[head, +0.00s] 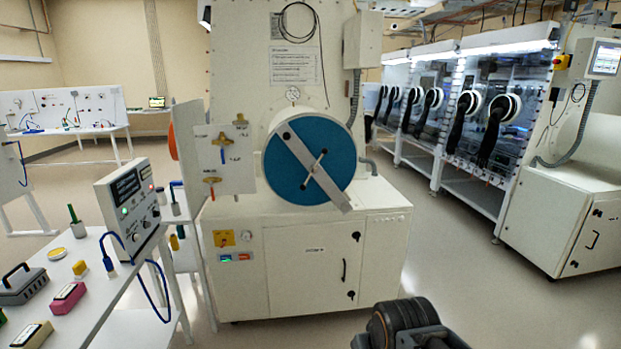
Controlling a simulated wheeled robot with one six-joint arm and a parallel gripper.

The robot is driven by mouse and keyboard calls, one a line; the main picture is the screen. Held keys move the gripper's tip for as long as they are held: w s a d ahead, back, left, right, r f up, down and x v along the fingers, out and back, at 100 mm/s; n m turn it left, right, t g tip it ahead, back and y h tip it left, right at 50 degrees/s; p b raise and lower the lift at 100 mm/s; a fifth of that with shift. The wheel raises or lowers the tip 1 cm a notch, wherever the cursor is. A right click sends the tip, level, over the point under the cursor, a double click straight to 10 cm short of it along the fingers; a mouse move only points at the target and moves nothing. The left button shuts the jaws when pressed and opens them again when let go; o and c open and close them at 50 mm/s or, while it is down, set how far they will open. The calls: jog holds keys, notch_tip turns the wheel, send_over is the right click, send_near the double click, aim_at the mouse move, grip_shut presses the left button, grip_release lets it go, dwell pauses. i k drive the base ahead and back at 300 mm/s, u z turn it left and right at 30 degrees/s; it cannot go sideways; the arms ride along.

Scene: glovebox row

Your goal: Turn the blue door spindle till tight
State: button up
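The round blue door (285,178) closes the end of the white drum on the cabinet in the middle of the head view. A grey bar (335,190) crosses the door diagonally, from upper left to lower right, and its lower end reaches past the rim. The spindle (315,169) sits at the middle of the bar, with a thin cross handle tilted from upper right to lower left. I cannot tell how tight it is. A dark part of my arm shows at the bottom edge, well below and apart from the door. My gripper's fingers are not in view.
A panel with brass valves (226,160) stands just left of the door. A white bench (115,300) with a meter box (131,207) and small items is at the left. Glovebox stations (470,120) line the right. The floor (480,290) right of the cabinet is clear.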

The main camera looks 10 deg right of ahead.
aim_at(314, 170)
jog(key=u, duration=0.55)
jog(key=k, duration=0.25)
jog(key=z, duration=1.5)
jog(key=i, duration=0.95)
jog(key=u, duration=0.3)
jog(key=i, duration=0.7)
jog(key=u, duration=1.2)
jog(key=i, duration=0.4)
jog(key=u, duration=0.4)
